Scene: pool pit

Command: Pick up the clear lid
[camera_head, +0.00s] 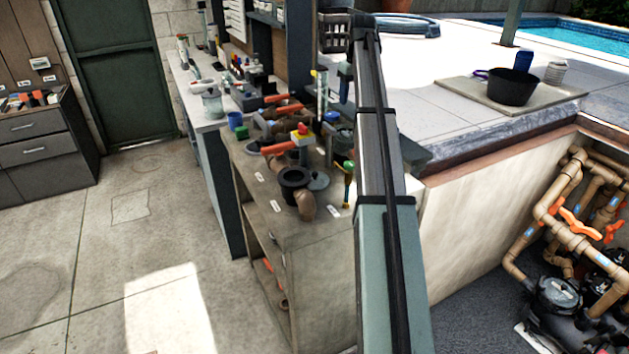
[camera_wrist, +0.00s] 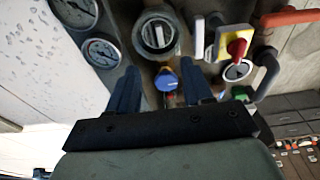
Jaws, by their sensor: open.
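In the wrist view, a round lid with a dark rim, a greyish see-through centre and a pale bar across it (camera_wrist: 157,34) lies at the top middle; it looks like the clear lid. My gripper (camera_wrist: 160,68) is open, its two dark blue fingers apart and pointing toward the lid's side of the picture. Nothing is clamped between them. In the head view, a grey disc (camera_head: 319,181) lies on the bench beside a black-rimmed pipe fitting (camera_head: 294,178); I cannot tell whether it is the same lid. My arm hides much of the bench's right side there.
A blue round-topped item (camera_wrist: 166,79) shows between the fingers. Two gauges (camera_wrist: 102,53) are at left and a red-and-yellow switch (camera_wrist: 236,47) at right. The bench (camera_head: 262,215) also holds orange-handled valves (camera_head: 285,147) and a green-handled screwdriver (camera_head: 348,172).

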